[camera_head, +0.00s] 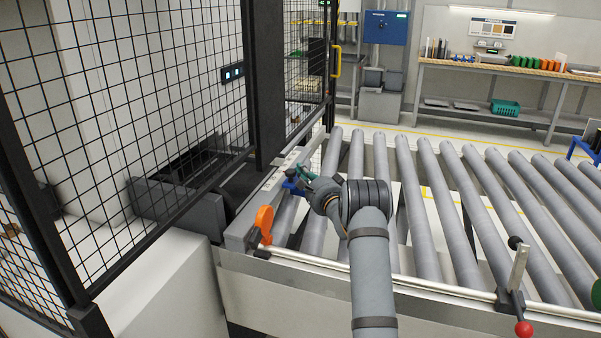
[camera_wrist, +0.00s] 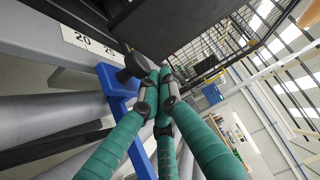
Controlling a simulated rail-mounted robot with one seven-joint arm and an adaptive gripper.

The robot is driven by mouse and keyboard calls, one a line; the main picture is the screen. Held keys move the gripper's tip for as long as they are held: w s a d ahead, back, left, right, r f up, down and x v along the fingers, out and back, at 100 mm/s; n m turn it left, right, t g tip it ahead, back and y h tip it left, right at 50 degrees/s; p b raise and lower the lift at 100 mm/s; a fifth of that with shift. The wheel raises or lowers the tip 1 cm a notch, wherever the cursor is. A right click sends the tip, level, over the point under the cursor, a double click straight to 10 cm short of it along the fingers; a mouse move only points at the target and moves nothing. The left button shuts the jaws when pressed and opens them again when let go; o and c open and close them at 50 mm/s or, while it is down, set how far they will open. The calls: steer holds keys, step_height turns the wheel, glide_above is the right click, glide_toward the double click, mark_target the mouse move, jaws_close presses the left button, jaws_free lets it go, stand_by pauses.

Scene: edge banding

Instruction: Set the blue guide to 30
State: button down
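The blue guide (camera_head: 292,187) sits on the grey side rail beside the rollers, partly hidden by my gripper in the head view. In the wrist view the blue guide (camera_wrist: 115,88) stands by a white scale strip (camera_wrist: 88,42) that reads 20 and 25; the guide is just past the 25 mark. A dark knob (camera_wrist: 133,66) is at its top. My gripper (camera_wrist: 157,78) has green fingers whose tips are drawn together beside the knob and in front of the guide. I cannot tell whether they touch it. In the head view my gripper (camera_head: 303,178) is at the guide.
An orange guide piece (camera_head: 264,223) stands at the near end of the side rail. Grey rollers (camera_head: 430,190) fill the conveyor to the right. A black mesh fence (camera_head: 150,80) stands at the left.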

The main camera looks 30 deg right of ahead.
steer(key=s+d+b, duration=0.3)
steer(key=s, duration=0.6)
steer(key=shift+b, duration=0.4)
steer(key=shift+w+d, duration=0.1)
steer(key=shift+w, duration=0.05)
steer(key=w+a+p, duration=0.3)
steer(key=w+p, duration=0.1)
steer(key=w, duration=0.4)
steer(key=shift+w+a, duration=0.15)
steer(key=shift+w, duration=0.2)
stand_by(0.4)
